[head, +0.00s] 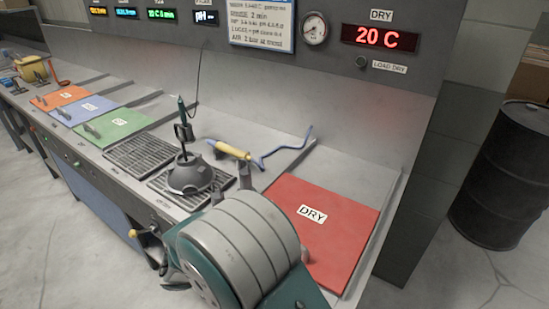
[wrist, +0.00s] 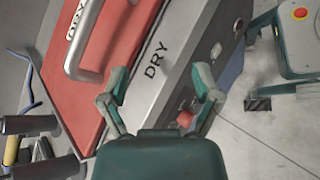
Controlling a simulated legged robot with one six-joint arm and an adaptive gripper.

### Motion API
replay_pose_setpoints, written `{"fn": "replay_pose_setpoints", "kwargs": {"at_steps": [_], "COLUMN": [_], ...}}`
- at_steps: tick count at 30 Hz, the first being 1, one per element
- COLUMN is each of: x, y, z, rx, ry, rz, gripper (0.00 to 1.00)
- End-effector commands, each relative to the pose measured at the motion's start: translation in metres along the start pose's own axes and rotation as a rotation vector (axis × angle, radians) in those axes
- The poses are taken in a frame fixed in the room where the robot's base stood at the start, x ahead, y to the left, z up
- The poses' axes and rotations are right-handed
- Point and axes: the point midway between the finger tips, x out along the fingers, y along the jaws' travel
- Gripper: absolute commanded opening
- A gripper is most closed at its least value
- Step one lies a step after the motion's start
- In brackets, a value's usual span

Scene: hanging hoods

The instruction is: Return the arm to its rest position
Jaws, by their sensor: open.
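My gripper (wrist: 161,84) shows in the wrist view with its two teal fingers spread apart and nothing between them. It is over the front edge of the bench, by the grey panel marked DRY (wrist: 155,60). The red DRY lid (wrist: 115,38) with its metal handle (wrist: 82,40) lies to the left of the fingers. In the head view my grey and teal arm fills the lower middle, in front of the red lid (head: 335,225), which lies flat. My fingers cannot be made out there.
A dark domed hood (head: 190,177) sits on a grate, a hook tool standing at it. A yellow-handled tool (head: 233,150) with a blue hose lies behind. Green (head: 112,128), blue and orange lids lie farther left. A black barrel (head: 505,175) stands right; floor between is clear.

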Motion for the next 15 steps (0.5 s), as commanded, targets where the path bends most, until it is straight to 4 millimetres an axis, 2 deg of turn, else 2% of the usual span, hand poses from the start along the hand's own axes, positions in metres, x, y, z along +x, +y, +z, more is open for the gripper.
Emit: {"fn": "replay_pose_setpoints", "kwargs": {"at_steps": [1, 6, 15], "x": [0.004, 0.016, 0.030], "y": [0.008, 0.022, 0.027], "z": [0.017, 0.068, 0.151], "rx": [0.046, 0.192, 0.476], "ry": [0.020, 0.090, 0.232], "rz": [-0.054, -0.223, -0.477], "gripper": [0.81, 0.81, 0.81]}}
